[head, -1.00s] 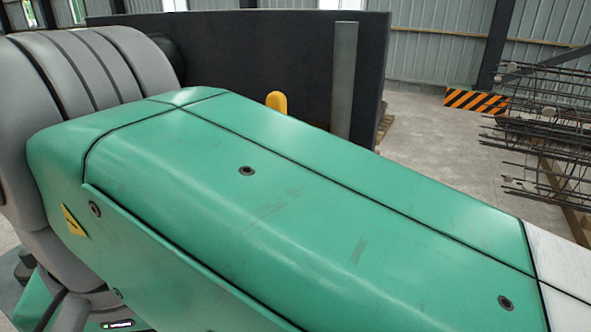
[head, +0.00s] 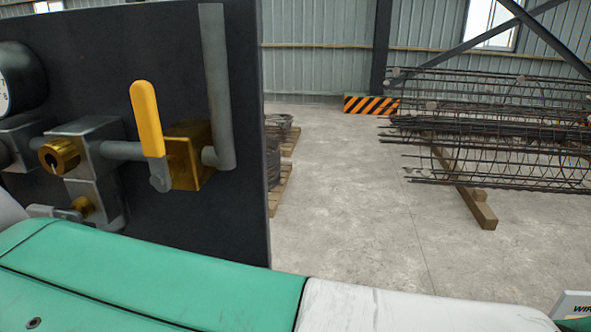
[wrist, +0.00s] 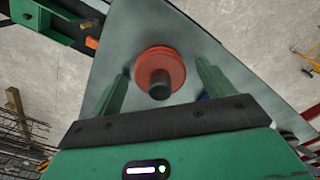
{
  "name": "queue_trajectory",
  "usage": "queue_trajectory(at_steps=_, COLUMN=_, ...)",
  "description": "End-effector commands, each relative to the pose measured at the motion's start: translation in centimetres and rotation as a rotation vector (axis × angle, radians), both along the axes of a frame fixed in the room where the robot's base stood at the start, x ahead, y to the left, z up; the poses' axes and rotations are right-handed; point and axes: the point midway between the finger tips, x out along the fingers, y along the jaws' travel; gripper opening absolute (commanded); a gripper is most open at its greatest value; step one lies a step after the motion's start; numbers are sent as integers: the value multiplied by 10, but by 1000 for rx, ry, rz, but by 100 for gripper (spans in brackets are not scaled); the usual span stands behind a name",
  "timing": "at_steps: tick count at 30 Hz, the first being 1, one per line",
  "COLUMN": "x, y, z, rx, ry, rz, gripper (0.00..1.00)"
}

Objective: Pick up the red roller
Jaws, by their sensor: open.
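The red roller (wrist: 168,59) shows in the wrist view as a round red-orange disc with a dark cylindrical stub at its centre. It sits on a grey panel (wrist: 200,35). My gripper (wrist: 161,70) is open, with one green finger to the left of the roller and one to the right. Gaps show between the fingers and the roller in the picture. I cannot tell how far the fingertips are above the panel. The head view shows neither the roller nor my gripper.
In the head view, a dark panel (head: 235,215) with a yellow-handled valve (head: 147,118) stands close at left. Rebar cages (head: 490,125) rest on timber at right. Concrete floor (head: 350,200) is clear between them.

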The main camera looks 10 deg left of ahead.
Motion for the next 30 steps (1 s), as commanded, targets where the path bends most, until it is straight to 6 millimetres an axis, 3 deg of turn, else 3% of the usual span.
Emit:
queue_trajectory(at_steps=3, x=0, y=0, z=2, rx=0, ry=0, rz=0, gripper=77)
queue_trajectory(at_steps=12, x=0, y=0, z=2, rx=1, ry=1, rz=0, gripper=19)
queue_trajectory(at_steps=19, x=0, y=0, z=7, rx=1, ry=0, rz=0, gripper=19)
queue_trajectory(at_steps=26, x=0, y=0, z=63, rx=2, ry=-1, rz=1, gripper=19)
queue_trajectory(at_steps=30, x=0, y=1, z=82, rx=4, ry=-1, rz=0, gripper=19)
